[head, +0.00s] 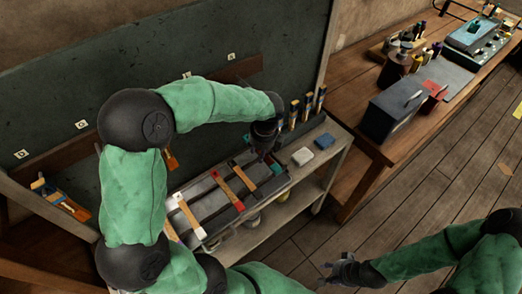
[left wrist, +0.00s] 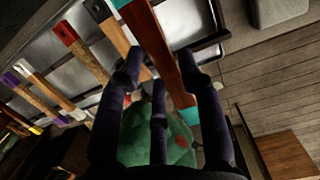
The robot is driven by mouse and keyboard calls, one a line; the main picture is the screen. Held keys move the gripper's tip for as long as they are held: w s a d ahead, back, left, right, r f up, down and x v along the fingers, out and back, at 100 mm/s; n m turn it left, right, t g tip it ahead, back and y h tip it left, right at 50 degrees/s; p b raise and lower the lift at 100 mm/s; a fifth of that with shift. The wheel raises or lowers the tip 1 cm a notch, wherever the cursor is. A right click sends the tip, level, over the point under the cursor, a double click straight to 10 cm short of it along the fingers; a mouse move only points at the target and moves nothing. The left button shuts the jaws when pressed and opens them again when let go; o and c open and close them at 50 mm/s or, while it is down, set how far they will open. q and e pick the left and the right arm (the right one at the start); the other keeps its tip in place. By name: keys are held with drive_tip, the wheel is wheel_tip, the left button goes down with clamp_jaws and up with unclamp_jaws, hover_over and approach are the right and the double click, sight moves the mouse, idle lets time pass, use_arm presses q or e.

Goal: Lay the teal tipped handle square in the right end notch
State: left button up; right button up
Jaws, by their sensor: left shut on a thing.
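The teal tipped handle (left wrist: 163,52) is a reddish-brown bar with teal at both ends. In the left wrist view it runs between the fingers of my left gripper (left wrist: 160,75), which is shut on it. In the head view my left gripper (head: 264,150) is over the right end of the grey notched tray (head: 205,188). A teal tip (head: 277,168) shows just below the fingers; most of the handle is hidden. I cannot tell whether it touches the right end notch. My right gripper (head: 343,268) is away at the lower right, empty, with fingers apart.
Several other handles lie across the tray, among them a red tipped one (head: 227,191) and a white tipped one (head: 189,216). A white block (head: 302,156) and a blue block (head: 325,141) sit right of the tray. Upright tools (head: 307,106) stand behind.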

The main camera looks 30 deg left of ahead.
use_arm(q)
drive_tip(key=shift+f, duration=0.45)
drive_tip(key=shift+w+f+b, duration=0.1)
drive_tip(key=shift+f+b, duration=2.65)
drive_tip(key=shift+f, duration=0.45)
drive_tip(key=shift+f, duration=0.3)
drive_tip(key=shift+f, duration=0.65)
drive_tip(key=o, duration=1.6)
drive_tip(key=shift+o, duration=0.2)
